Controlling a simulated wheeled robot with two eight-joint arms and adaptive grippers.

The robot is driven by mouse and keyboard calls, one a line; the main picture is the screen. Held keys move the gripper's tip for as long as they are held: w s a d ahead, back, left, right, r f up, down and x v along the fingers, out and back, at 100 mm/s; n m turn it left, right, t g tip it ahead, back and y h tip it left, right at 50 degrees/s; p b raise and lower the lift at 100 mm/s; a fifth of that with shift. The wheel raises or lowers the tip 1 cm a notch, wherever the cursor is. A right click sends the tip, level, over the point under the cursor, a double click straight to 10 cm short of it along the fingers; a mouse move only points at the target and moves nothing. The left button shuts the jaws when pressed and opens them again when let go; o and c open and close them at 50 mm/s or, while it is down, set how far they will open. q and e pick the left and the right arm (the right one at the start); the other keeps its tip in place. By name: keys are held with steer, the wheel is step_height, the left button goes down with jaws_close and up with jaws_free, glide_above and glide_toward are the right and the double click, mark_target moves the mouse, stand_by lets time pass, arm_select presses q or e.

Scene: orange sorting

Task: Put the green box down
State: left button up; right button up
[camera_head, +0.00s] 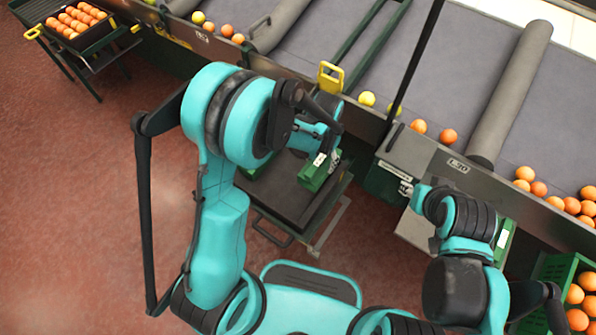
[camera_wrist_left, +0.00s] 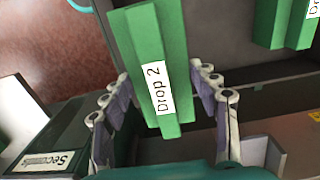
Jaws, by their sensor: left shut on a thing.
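The green box (camera_head: 313,177) with a white label is in my left gripper (camera_head: 332,157), over the dark top of a low cart (camera_head: 292,208). In the left wrist view the green box (camera_wrist_left: 150,50) reads "Drop 2" and sits between the fingers of the left gripper (camera_wrist_left: 163,100), which is shut on it. I cannot tell whether its underside touches the cart. A second green box (camera_wrist_left: 285,22) with a partly cut-off label is at the upper right of that view. My right gripper (camera_head: 405,188) is beside the conveyor edge; its fingers are too small to read.
The conveyor (camera_head: 420,70) with oranges and some yellow fruit runs along the back. A green crate of oranges (camera_head: 558,268) is at the lower right, and a tray of oranges (camera_head: 75,22) at the upper left. A container labelled "Seconds" (camera_wrist_left: 75,135) is at lower left in the wrist view.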

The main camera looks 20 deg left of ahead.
arm_select(q)
steer(key=a+f+b, duration=0.1)
steer(key=f, duration=0.1)
steer(key=a+f+b, duration=0.1)
steer(key=a+f, duration=0.1)
steer(key=f, duration=0.1)
steer(key=a+f+b, duration=0.1)
steer(key=a+f, duration=0.1)
steer(key=shift+s+a+f+b, duration=0.25)
steer(key=shift+s+b, duration=0.05)
steer(key=shift+r, duration=0.15)
steer(key=o, duration=1)
steer(key=shift+f, duration=0.25)
steer(key=shift+c, duration=0.2)
steer(key=o, duration=0.4)
steer(key=shift+r, duration=0.1)
steer(key=shift+r, duration=0.1)
